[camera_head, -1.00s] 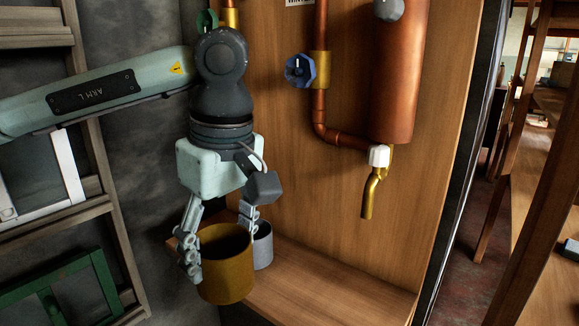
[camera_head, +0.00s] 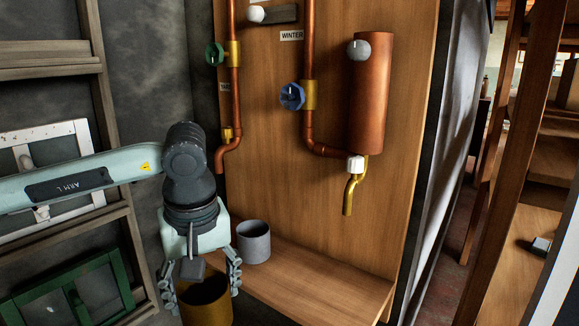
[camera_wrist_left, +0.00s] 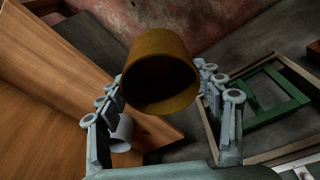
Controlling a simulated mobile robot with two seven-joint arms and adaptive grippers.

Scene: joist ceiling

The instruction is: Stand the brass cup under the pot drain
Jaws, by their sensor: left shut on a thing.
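My left gripper (camera_head: 202,288) is shut on the brass cup (camera_head: 207,305), low in the head view, in front of and left of the wooden shelf. In the left wrist view the brass cup (camera_wrist_left: 160,47) sits between the two fingers, its dark open mouth showing. The copper pot (camera_head: 371,100) is a tall cylinder on the wooden back panel. Its drain is a bent brass spout (camera_head: 351,192) below a white knob (camera_head: 355,164), pointing down over the shelf's right part. The cup is apart from it, lower and to the left. My right gripper is out of view.
A grey cup (camera_head: 254,242) stands at the left end of the wooden shelf (camera_head: 335,283); the shelf below the spout is bare. Copper pipes carry a green valve (camera_head: 214,54) and a blue valve (camera_head: 291,96). Framed panels (camera_head: 66,290) lean at left; wooden posts stand at right.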

